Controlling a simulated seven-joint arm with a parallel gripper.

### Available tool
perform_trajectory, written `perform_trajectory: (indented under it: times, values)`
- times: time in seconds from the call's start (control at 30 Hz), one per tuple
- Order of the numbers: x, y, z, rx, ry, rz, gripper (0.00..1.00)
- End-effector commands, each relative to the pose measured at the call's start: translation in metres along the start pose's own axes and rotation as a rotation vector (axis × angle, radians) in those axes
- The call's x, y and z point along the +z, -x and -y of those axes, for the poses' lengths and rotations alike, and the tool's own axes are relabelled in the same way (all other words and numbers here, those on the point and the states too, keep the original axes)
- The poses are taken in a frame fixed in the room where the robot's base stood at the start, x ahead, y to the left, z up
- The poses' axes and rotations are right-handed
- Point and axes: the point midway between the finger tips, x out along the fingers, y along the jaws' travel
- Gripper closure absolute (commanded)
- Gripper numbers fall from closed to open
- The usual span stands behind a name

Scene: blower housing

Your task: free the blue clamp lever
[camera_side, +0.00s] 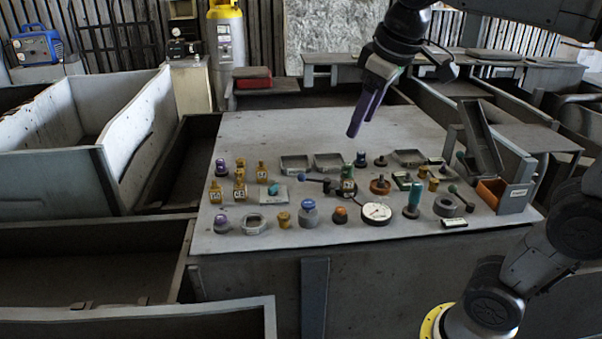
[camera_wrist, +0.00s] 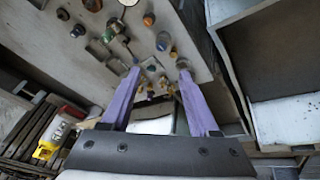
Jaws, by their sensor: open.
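The blue clamp lever (camera_side: 303,177) shows in the side view as a blue ball on a thin dark arm, low over the middle of the grey work table. Its arm runs right towards a dark clamp body (camera_side: 328,186), beside a yellow labelled part. How the clamp grips is too small to tell. My gripper (camera_side: 361,126) has purple fingers and hangs tilted above the back of the table, higher than the lever and to its right. It is apart from all parts.
The table (camera_side: 240,130) holds many small parts close around the lever: yellow weights (camera_side: 240,190), a white dial gauge (camera_side: 376,213), shallow trays (camera_side: 328,163) and green-knobbed levers (camera_side: 453,188). The table's back left is clear.

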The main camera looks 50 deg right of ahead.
Motion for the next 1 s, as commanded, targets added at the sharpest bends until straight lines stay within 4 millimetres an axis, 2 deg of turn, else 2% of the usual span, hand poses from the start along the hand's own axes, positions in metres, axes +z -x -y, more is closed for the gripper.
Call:
perform_trajectory:
  times: [0.03,0.1,0.27,0.37,0.5,0.67,0.8,1.0]
  values:
    - [-0.02,-0.004,-0.007,0.008,0.001,0.024,0.39]
    - [-0.044,-0.01,-0.016,0.02,0.003,0.053,0.39]
    - [-0.093,-0.036,-0.036,0.042,0.003,0.123,0.39]
    - [-0.12,-0.061,-0.048,0.052,-0.001,0.168,0.39]
    - [-0.149,-0.106,-0.063,0.062,-0.009,0.232,0.39]
    - [-0.166,-0.157,-0.074,0.063,-0.02,0.291,0.39]
    - [-0.163,-0.19,-0.076,0.053,-0.023,0.345,0.39]
    - [-0.157,-0.207,-0.079,0.05,-0.027,0.364,0.39]
